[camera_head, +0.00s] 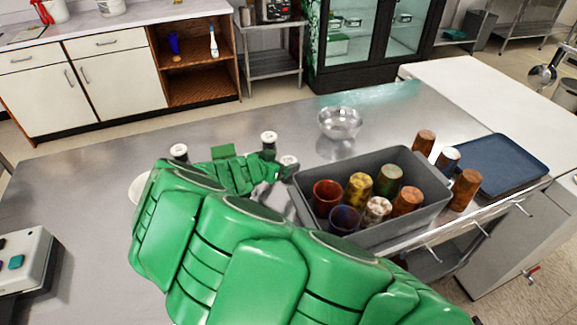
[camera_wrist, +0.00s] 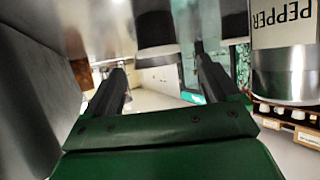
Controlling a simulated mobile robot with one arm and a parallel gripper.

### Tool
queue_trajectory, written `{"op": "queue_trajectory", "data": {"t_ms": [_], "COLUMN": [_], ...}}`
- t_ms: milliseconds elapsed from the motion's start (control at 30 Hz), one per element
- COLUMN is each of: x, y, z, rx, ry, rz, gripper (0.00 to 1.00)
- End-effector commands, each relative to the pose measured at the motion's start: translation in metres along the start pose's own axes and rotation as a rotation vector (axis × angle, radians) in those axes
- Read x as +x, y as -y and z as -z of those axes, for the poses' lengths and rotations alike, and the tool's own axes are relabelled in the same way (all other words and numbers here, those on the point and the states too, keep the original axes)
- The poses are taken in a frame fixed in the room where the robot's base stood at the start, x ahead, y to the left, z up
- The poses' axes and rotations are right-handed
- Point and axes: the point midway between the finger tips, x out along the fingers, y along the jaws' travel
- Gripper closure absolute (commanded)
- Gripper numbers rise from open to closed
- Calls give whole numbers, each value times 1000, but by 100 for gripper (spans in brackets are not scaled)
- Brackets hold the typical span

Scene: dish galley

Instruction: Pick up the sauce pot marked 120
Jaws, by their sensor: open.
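No marking 120 can be read in either view, so I cannot tell which thing is the sauce pot. In the wrist view my gripper (camera_wrist: 158,62) is open, with its two dark fingers apart. A container labelled PEPPER (camera_wrist: 285,45) stands to the right of the fingers, close to the camera. In the head view small white-topped containers (camera_head: 268,140) (camera_head: 179,152) (camera_head: 288,163) stand around my green arm, which hides most of the gripper.
A grey bin (camera_head: 358,165) with several colored cups stands right of my arm. More cups (camera_head: 465,189) and a blue tray (camera_head: 497,163) lie further right. The steel counter (camera_head: 85,195) has free room at left, behind a white-grey device (camera_head: 22,262).

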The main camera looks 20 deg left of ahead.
Motion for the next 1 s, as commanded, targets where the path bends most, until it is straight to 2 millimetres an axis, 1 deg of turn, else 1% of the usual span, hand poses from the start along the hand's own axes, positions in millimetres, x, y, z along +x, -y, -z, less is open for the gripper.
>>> {"op": "queue_trajectory", "data": {"t_ms": [67,200,300,400,633,667,1000], "x": [5,22,30,34,34,34,34], "y": [0,0,0,0,0,0,0], "z": [-10,-10,-10,-10,-9,-9,-9], "rx": [-2,0,1,0,0,0,0], "ry": [1,2,2,1,0,0,0], "rz": [0,-1,-1,0,1,1,0], "gripper": [11,11,11,11,11,14,66]}}
